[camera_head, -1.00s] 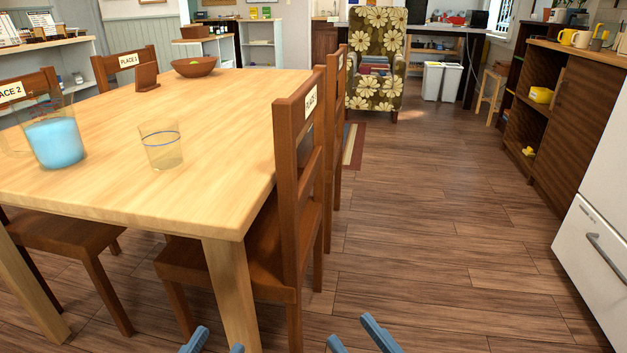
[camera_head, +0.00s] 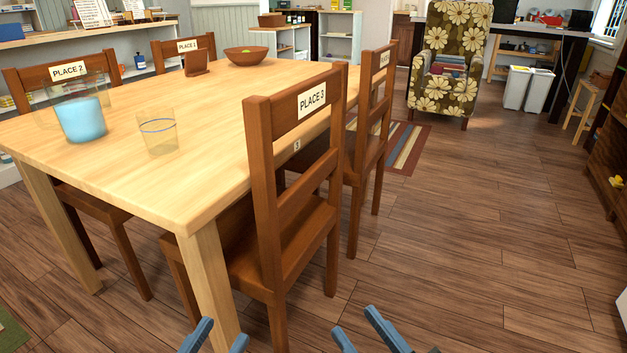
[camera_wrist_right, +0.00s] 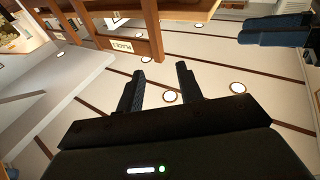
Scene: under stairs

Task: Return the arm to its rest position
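My left gripper (camera_head: 218,338) shows at the bottom edge of the head view, its two blue fingertips apart with nothing between them. My right gripper (camera_head: 362,331) shows to its right, also with fingertips apart and empty. In the right wrist view the two dark fingers of my right gripper (camera_wrist_right: 158,88) stand apart with nothing between them. Both grippers appear in front of the chair marked PLACE 3 (camera_head: 298,190). I cannot tell how close they are to it. Most of both arms is out of view.
The wooden table (camera_head: 225,130) carries a pitcher of blue liquid (camera_head: 82,120), a glass (camera_head: 158,137) and a bowl (camera_head: 247,56). Other chairs surround it. A flowered armchair (camera_head: 447,65) and two white bins (camera_head: 527,88) stand behind. The wood floor (camera_head: 480,230) at right is clear.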

